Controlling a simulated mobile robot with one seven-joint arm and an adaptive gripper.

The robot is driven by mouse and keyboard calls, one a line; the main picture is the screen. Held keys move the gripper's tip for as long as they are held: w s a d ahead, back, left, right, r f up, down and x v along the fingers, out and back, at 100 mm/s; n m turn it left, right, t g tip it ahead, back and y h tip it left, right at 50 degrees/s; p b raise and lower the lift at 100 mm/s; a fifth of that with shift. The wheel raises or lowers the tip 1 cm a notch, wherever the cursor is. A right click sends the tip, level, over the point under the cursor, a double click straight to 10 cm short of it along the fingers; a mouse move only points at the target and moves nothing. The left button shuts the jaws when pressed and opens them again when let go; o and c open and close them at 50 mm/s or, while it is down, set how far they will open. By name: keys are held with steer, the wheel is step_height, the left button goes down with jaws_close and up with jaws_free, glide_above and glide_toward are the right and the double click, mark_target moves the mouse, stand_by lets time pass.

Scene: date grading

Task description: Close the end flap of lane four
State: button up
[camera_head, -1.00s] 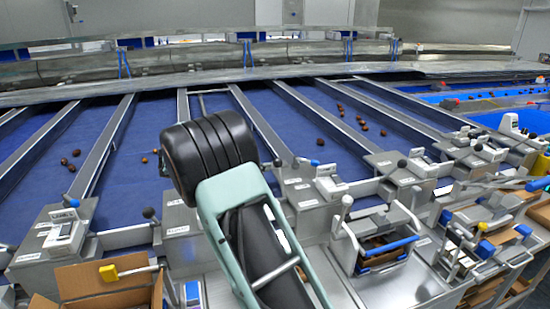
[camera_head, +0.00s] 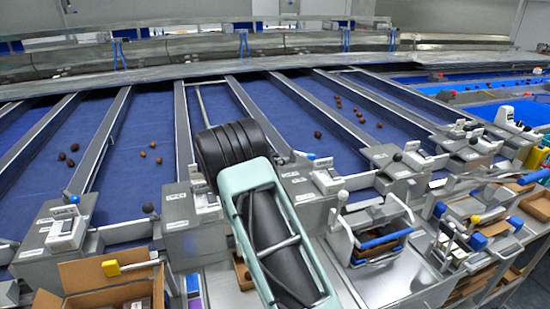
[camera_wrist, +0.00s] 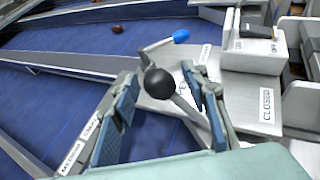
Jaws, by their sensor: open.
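In the wrist view, a lever with a black ball knob (camera_wrist: 160,83) stands between the two blue-padded fingers of my gripper (camera_wrist: 160,76). The fingers are apart, and I cannot tell whether either touches the knob. A blue-tipped handle (camera_wrist: 180,36) rises just behind it. No lane number is readable, and the flap's position cannot be told.
Blue belts (camera_head: 145,125) run between metal dividers and carry scattered dates (camera_head: 70,158). Similar lever housings (camera_head: 62,230) line their near ends. A cardboard box (camera_head: 80,272) stands lower left, and a blue-handled bin frame (camera_head: 382,241) stands to the right of my arm.

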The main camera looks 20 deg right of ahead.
jaws_close()
